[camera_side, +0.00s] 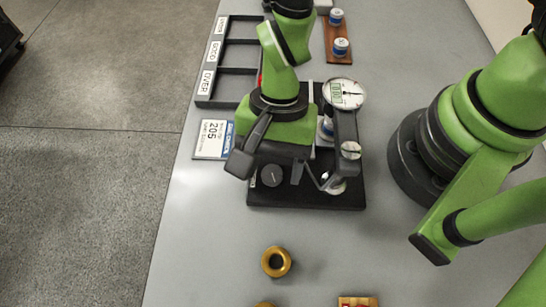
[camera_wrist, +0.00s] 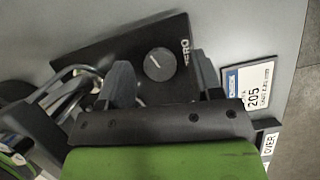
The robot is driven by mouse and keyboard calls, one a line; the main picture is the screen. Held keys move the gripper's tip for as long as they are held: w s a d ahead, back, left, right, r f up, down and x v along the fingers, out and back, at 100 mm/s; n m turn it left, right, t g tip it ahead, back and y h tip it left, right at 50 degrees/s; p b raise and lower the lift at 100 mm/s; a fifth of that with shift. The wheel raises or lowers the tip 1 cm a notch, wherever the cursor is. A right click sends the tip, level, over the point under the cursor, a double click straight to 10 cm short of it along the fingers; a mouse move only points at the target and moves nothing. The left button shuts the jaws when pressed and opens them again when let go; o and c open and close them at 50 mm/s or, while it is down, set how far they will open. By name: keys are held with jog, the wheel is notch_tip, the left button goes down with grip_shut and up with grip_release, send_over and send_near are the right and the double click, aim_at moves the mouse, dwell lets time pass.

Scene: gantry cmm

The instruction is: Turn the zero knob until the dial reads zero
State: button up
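The zero knob (camera_side: 271,175) is a dark round knob with a light pointer line, on the black base plate (camera_side: 290,198). It also shows in the wrist view (camera_wrist: 158,65), beside a "ZERO" label (camera_wrist: 185,53). My gripper (camera_side: 277,168) is open and empty. In the wrist view its fingertips (camera_wrist: 161,66) appear on either side of the knob, with gaps on both sides; I cannot tell its height above the knob. The white-faced dial (camera_side: 345,93) has a needle and a small green display, turned sideways and too small to read surely.
A black sorting tray (camera_side: 203,88) with labelled compartments and a "205" card (camera_side: 212,139) lie left of the plate. A gauge stand (camera_side: 346,130) rises close to the gripper's right. The table at front left is clear.

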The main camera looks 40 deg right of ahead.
jog(key=shift+r, duration=0.1)
jog(key=v, duration=0.9)
jog(key=shift+r, duration=0.35)
jog(key=shift+w+d, duration=0.1)
jog(key=shift+w, duration=0.05)
jog(key=w+d+r+n+t, duration=0.1)
jog(key=d+r+n+t, duration=0.3)
jog(key=d+r, duration=0.7)
jog(key=s+d+r+n+t+h, duration=0.1)
jog(key=s+d+r+n+t, duration=0.1)
jog(key=s+d+r+t, duration=0.3)
notch_tip(320, 180, up, 3)
jog(key=shift+s+d+f+t+h, duration=0.15)
jog(key=shift+s+d+t+h, duration=0.15)
jog(key=shift+s+d+t, duration=0.25)
jog(key=shift+w+d, duration=0.1)
jog(key=shift+w, duration=0.05)
dwell(2.4)
